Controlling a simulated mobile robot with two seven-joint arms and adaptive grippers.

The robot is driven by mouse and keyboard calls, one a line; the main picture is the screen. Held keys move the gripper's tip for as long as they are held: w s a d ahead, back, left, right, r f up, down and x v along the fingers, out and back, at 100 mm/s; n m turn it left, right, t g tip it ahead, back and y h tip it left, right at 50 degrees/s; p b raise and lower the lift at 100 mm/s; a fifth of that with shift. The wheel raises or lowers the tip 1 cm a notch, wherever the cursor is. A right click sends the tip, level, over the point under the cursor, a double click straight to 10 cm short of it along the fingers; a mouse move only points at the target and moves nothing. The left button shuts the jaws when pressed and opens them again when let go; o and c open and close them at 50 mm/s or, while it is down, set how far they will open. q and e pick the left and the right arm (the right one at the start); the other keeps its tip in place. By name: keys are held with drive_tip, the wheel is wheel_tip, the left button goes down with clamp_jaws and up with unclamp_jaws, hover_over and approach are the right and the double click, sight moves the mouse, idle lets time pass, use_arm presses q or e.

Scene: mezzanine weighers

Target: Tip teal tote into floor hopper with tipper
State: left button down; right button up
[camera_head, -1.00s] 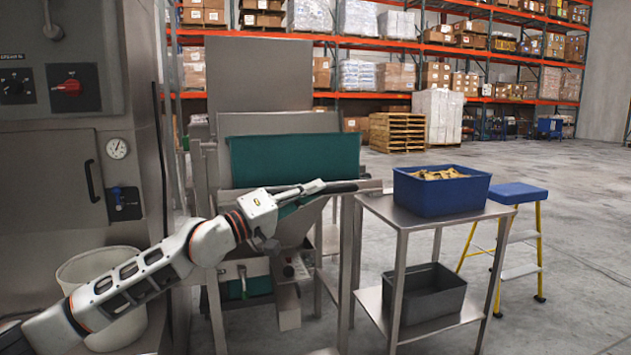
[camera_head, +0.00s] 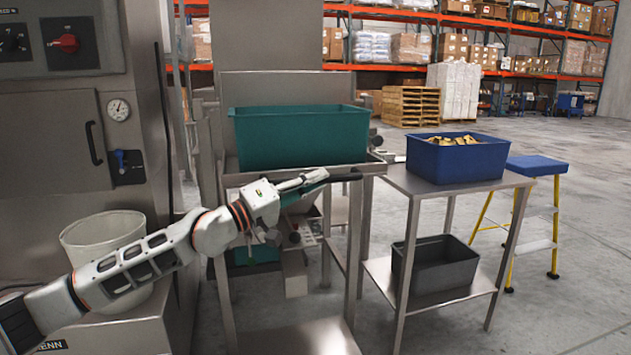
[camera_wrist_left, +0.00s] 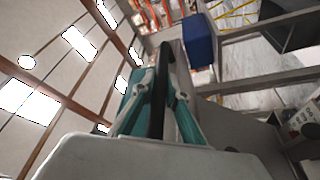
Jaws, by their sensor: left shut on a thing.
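The teal tote (camera_head: 300,140) stands upright and looks level in the metal cradle of the tipper (camera_head: 262,179), in the middle of the head view. Its inside cannot be seen. My left gripper (camera_head: 326,178) is just below the tote's front, at the cradle's front edge. It is shut on a black handle (camera_head: 346,178), which also runs between the fingers in the left wrist view (camera_wrist_left: 158,105). A grey metal panel (camera_head: 265,88) rises behind the tote. I cannot make out the hopper's opening. My right gripper is not in view.
A steel stand (camera_head: 402,183) at the right bears a blue tote (camera_head: 458,160) with tan pieces, and a grey bin (camera_head: 437,268) below. A blue-topped step stool (camera_head: 537,165) stands beyond. A steel cabinet (camera_head: 50,140) and white bucket (camera_head: 100,235) are at the left. Floor is clear at far right.

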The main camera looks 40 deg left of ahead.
use_arm(q)
drive_tip(key=shift+a+f, duration=0.1)
drive_tip(key=shift+f, duration=0.35)
drive_tip(key=c, duration=2)
unclamp_jaws()
drive_tip(key=shift+w+a+f, duration=0.1)
drive_tip(key=shift+r, duration=0.2)
drive_tip(key=shift+v, duration=5.95)
